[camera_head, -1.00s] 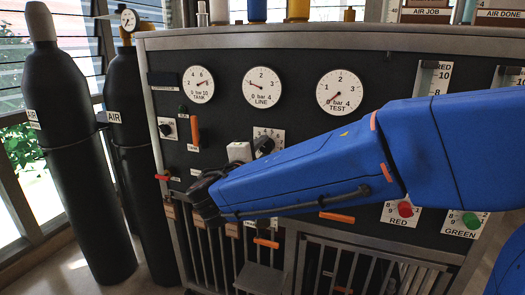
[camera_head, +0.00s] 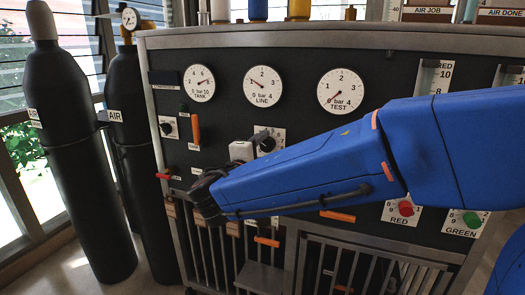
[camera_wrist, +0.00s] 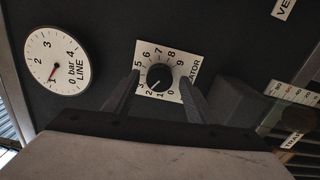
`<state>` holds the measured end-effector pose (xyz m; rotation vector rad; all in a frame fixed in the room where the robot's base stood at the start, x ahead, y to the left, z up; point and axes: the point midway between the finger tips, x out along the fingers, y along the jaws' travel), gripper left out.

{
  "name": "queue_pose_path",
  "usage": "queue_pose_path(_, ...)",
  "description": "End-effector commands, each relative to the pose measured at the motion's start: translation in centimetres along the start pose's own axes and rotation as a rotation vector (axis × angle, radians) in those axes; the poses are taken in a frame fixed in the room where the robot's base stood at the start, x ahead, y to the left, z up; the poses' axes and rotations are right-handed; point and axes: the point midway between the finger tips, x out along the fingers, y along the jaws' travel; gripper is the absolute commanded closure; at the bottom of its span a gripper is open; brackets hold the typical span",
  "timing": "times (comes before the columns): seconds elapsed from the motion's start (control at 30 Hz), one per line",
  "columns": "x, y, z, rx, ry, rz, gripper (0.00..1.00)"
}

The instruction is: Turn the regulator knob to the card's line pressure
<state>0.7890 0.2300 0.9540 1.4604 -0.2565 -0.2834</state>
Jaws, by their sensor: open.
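The regulator knob (camera_wrist: 160,77) is a black knob on a white numbered plate; its faint mark seems to point lower left, near the low numbers. It also shows in the head view (camera_head: 267,145). My gripper (camera_wrist: 160,79) is open, its two dark fingers on either side of the knob; I cannot tell whether they touch it. The LINE gauge (camera_wrist: 57,59) is left of the knob in the wrist view, its needle near 1 bar; it also shows in the head view (camera_head: 262,86). An AIR JOB sign (camera_head: 427,15) stands at top right; no card pressure is readable.
The TANK gauge (camera_head: 199,83) and TEST gauge (camera_head: 340,91) flank the LINE gauge. An orange lever (camera_head: 196,129), a red knob (camera_head: 405,208) and a green knob (camera_head: 471,219) are on the panel. Two black cylinders (camera_head: 75,150) stand at left.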

Motion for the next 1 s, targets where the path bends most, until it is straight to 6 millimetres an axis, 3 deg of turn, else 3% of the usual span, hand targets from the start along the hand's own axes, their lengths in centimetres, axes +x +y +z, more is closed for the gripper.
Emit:
queue_pose_path(0.27, -1.8, 0.1, -0.1, 0.001, 0.003, 0.001, 0.49)
queue_pose_path(1.0, -12.8, 0.0, -0.1, 0.000, 0.003, 0.000, 0.49)
